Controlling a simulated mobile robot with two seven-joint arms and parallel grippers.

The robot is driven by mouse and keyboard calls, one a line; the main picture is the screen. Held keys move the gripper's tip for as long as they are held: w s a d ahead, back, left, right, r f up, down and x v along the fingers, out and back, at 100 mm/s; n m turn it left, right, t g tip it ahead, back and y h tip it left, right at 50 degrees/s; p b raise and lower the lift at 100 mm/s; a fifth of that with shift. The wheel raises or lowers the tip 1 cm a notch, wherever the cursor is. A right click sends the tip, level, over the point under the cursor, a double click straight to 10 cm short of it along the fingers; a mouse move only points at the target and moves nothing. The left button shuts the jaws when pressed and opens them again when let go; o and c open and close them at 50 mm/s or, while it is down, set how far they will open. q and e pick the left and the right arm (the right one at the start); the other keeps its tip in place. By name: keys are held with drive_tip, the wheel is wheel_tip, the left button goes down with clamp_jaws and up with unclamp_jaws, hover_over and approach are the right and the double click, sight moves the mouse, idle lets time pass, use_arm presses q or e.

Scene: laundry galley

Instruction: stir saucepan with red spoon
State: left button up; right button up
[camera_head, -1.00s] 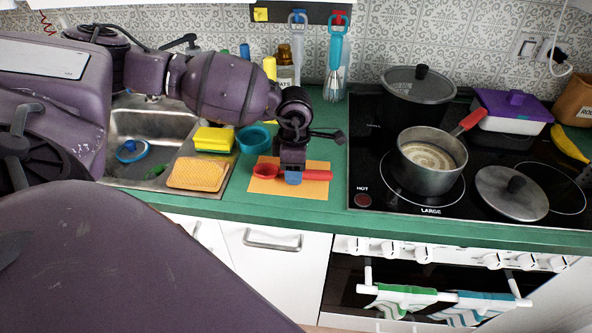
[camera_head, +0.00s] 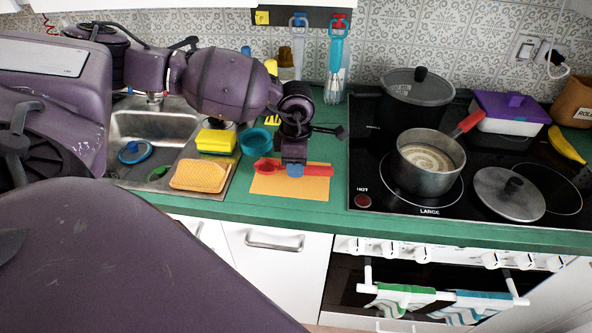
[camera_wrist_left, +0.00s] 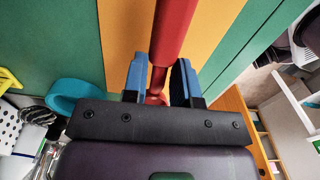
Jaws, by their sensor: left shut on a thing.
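The red spoon (camera_head: 318,170) is held level, a little above an orange mat (camera_head: 290,188) on the green counter. My left gripper (camera_head: 295,170) is shut on the spoon between its bowl at left and its handle at right. In the left wrist view the blue fingertips (camera_wrist_left: 159,82) stand on either side of the spoon's thin neck, and the thick red handle (camera_wrist_left: 173,30) runs away from them. The saucepan (camera_head: 428,172), steel with a red handle, stands on the hob to the right and holds a pale swirled liquid. My right gripper is not in view.
A black lidded pot (camera_head: 417,95) stands behind the saucepan. A loose lid (camera_head: 508,196) lies to its right, near a purple-lidded box (camera_head: 512,108). Green counter between mat and hob is clear.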

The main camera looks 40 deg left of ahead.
use_arm(q)
drive_tip(key=shift+r+p, duration=0.45)
drive_tip(key=shift+r, duration=0.5)
drive_tip(key=shift+r+p, duration=0.35)
drive_tip(key=shift+r, duration=0.3)
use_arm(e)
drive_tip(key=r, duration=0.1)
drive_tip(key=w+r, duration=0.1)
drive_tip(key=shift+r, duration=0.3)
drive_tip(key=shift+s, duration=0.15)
